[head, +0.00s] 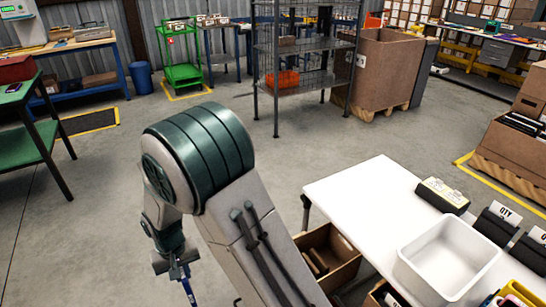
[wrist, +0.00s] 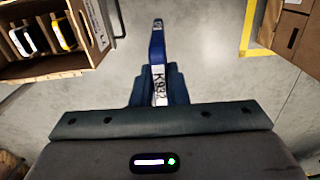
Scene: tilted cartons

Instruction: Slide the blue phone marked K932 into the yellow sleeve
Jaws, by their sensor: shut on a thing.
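My gripper (head: 179,268) hangs at the lower left of the head view, over the floor and left of the white table. It is shut on the blue phone (head: 188,291), whose lower part runs out of that view. In the wrist view the phone (wrist: 157,50) is seen nearly edge-on between the jaws, with a white label reading K932. A tilted carton (wrist: 45,72) at the upper left of the wrist view holds upright sleeves. One is yellow (wrist: 66,33), beside a white one and a dark one. The phone is apart from the yellow sleeve.
The white table (head: 350,195) bears a white bin (head: 425,278) and dark holders with QTY cards. Open cartons (head: 335,262) stand by its near left edge. Another carton (wrist: 295,40) is at the right of the wrist view. Bare floor lies below the phone. A green table (head: 30,125) stands far left.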

